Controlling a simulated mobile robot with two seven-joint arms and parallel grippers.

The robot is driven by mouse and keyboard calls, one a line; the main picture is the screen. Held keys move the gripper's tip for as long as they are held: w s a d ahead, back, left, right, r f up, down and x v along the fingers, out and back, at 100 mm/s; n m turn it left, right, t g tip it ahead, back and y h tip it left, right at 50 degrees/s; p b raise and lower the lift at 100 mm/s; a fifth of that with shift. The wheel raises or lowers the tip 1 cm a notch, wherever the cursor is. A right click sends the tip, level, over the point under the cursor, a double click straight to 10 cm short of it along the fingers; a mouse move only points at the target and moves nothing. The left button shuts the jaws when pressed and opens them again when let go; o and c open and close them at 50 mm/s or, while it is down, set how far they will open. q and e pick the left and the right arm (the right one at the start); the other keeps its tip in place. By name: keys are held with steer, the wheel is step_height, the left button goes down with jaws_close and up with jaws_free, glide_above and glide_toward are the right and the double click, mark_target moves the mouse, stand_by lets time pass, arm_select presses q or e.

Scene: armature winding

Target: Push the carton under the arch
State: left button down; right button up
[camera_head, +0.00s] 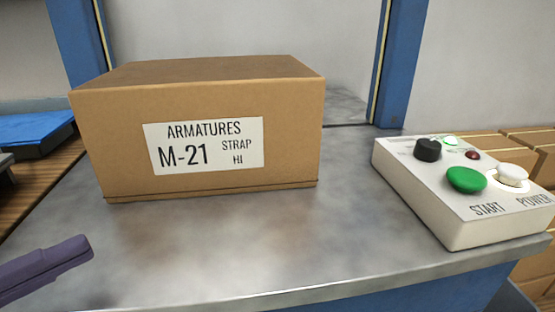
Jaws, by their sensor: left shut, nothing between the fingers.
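The carton (290,140) is a brown cardboard box with a white label reading "ARMATURES M-21 STRAP HI". It stands upright on the grey metal table, in front of the opening between the two blue posts of the arch (398,65). The left post (80,40) is partly hidden behind the carton. My left gripper (85,252) shows as purple fingers at the lower left edge. It is shut and empty, in front of the carton's left end and apart from it. My right gripper is not in view.
A white control box (450,225) with a green START button, a white POWER button and a black knob stands at the right of the metal table (250,250). A blue object (40,130) lies at far left. The tabletop in front of the carton is clear.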

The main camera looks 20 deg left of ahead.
mark_target(180, 128)
arm_select(q)
steer(key=b+x, duration=0.1)
steer(key=x, duration=1.2)
steer(key=shift+b, duration=0.4)
steer(key=shift+w+a+b, duration=0.2)
steer(key=shift+w, duration=0.4)
steer(key=shift+w+a+b, duration=0.2)
steer(key=shift+w+a, duration=0.05)
steer(key=shift+w, duration=0.35)
steer(key=shift+w+a, duration=0.3)
steer(key=shift+w, duration=0.3)
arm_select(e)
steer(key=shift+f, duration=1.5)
